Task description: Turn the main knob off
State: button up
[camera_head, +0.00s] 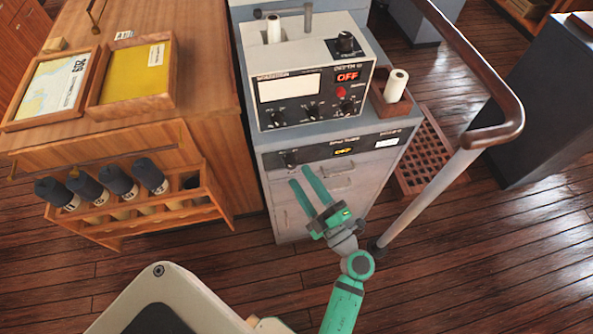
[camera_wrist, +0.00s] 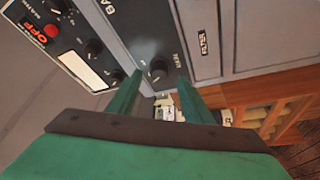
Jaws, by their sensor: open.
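A grey console (camera_head: 340,185) has a dark lower panel (camera_head: 325,150) with a small black knob (camera_head: 289,158) at its left end. The knob also shows in the wrist view (camera_wrist: 157,72), with small lettering beside it that is hard to read. An orange display (camera_head: 344,151) on the same panel appears to read OFF. My gripper (camera_head: 299,175) is open and empty in front of the console, just below the panel. In the wrist view my gripper (camera_wrist: 160,78) has its fingertips on either side of the knob; I cannot tell whether they touch it.
An instrument box (camera_head: 315,85) on the console has several knobs, a red button (camera_head: 340,92) and a red OFF display (camera_head: 347,76). A wooden desk with a bottle rack (camera_head: 150,205) stands left. A handrail (camera_head: 435,195) rises close at right.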

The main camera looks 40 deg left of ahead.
jog(key=v, duration=0.6)
jog(key=shift+d, duration=0.25)
jog(key=shift+s, duration=0.15)
jog(key=s+d+r+m+t+h, duration=0.3)
jog(key=s+d+m+t+h, duration=0.55)
jog(key=d+m+t, duration=0.4)
jog(key=s+d+f+m+g+h, duration=0.2)
jog(key=s+m+h, duration=0.3)
jog(key=m, duration=0.2)
jog(key=s+d+f+m+g+h, duration=0.2)
jog(key=s+m+h, duration=0.3)
jog(key=m, duration=0.2)
jog(key=shift+s+d, duration=0.2)
jog(key=shift+d, duration=0.1)
